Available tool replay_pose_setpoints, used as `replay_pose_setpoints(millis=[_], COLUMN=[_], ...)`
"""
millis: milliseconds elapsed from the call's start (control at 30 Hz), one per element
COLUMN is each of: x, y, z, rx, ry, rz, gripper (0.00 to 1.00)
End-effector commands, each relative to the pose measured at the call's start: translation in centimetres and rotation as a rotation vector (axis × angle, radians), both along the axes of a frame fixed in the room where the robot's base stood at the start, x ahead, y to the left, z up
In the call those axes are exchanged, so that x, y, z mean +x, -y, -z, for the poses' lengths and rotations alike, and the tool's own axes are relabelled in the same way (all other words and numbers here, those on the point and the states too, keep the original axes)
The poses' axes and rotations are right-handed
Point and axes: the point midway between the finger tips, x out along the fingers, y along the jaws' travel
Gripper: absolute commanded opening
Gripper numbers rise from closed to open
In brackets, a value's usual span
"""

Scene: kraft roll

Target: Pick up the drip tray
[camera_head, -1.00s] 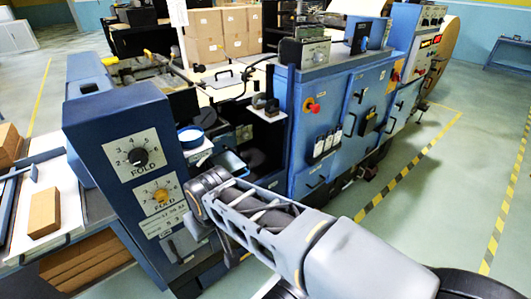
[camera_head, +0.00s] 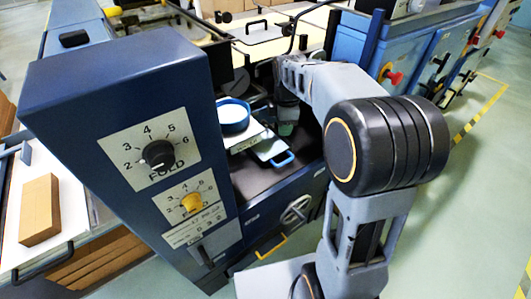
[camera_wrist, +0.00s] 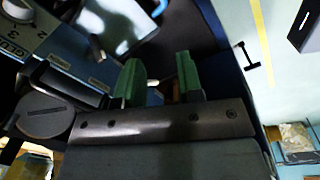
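The drip tray appears to be the shallow pale tray (camera_head: 268,147) with a blue loop handle, low inside the machine's dark bay, right of the fold-dial panel. In the wrist view a shiny pale surface (camera_wrist: 112,22) with a blue loop beside it, likely this tray, is at the top, beyond the fingers. My gripper (camera_wrist: 162,82) is open, its two green-padded fingers apart with no tray between them. In the head view my gripper (camera_head: 286,126) hangs just behind and above the tray's right end; my arm partly hides it.
A round blue pan (camera_head: 233,116) with pale contents sits just left of the tray. The tall blue panel (camera_head: 130,130) with fold dials stands close on the left. A yellow handle (camera_head: 271,247) sticks out at the front. Floor at right is open.

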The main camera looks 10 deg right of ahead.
Motion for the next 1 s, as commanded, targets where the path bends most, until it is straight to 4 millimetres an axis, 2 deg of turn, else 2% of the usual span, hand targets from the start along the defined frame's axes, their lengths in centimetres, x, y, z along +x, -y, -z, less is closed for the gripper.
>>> replay_pose_setpoints(millis=[33,100,300,700,833,1000], x=[1.4,2.9,5.4,5.9,5.9,5.9], y=[0.3,0.6,1.0,1.0,0.9,0.9], z=[2.0,3.2,5.7,12.3,13.8,14.6], rx=[-0.006,-0.013,-0.018,-0.018,-0.018,-0.018], ry=[-0.020,-0.040,-0.074,-0.083,-0.082,-0.080], rz=[-0.092,-0.222,-0.457,-0.521,-0.521,-0.520], gripper=[0.34,0.34,0.34,0.34,0.34,0.34])
